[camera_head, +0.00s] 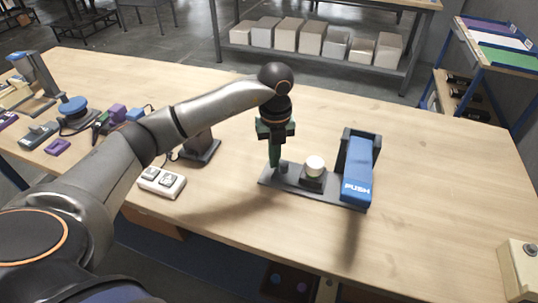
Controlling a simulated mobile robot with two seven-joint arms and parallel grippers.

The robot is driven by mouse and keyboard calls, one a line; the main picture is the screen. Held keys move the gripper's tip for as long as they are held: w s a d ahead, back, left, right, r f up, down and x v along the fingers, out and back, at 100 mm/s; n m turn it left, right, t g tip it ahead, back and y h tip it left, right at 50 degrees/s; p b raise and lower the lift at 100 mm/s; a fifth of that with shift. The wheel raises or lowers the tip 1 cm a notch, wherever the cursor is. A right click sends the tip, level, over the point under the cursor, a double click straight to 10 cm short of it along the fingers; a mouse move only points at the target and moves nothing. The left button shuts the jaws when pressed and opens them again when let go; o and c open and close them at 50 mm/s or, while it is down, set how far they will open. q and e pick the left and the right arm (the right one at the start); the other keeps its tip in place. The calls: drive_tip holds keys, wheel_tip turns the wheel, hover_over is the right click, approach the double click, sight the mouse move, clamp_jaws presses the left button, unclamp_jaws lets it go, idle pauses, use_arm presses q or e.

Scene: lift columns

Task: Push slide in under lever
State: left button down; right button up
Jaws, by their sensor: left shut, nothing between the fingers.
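A dark grey base plate (330,196) lies on the table right of centre. At its right end stands a blue lever (357,172) marked PUSH, on a dark upright mount. A slide with a white round knob (315,165) on a dark block sits on the plate, left of the lever with a gap between them. My left gripper (276,164) is shut, empty and pointing down at the plate's left end, left of the knob. Whether its tips touch the plate or the slide I cannot tell. My right gripper is not in view.
A white two-button box (161,182) and a dark stand (200,150) are left of the plate. Several tools and small purple and blue parts crowd the table's left end. A beige box (520,268) sits at the right front corner. The wooden table (440,160) right of the lever is clear.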

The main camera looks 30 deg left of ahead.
sight(308, 160)
use_arm(q)
drive_tip(key=shift+w+d, duration=0.35)
drive_tip(key=shift+d, duration=1.05)
drive_tip(key=shift+w+d, duration=0.35)
drive_tip(key=shift+d, duration=1.05)
drive_tip(key=shift+w+d, duration=0.35)
drive_tip(key=shift+d, duration=1.05)
drive_tip(key=shift+a+p, duration=0.1)
drive_tip(key=shift+p, duration=0.2)
drive_tip(key=shift+s+a+r, duration=0.1)
drive_tip(key=shift+a, duration=0.1)
drive_tip(key=shift+r+p, duration=2.45)
drive_tip(key=shift+r, duration=0.55)
drive_tip(key=shift+f, duration=0.1)
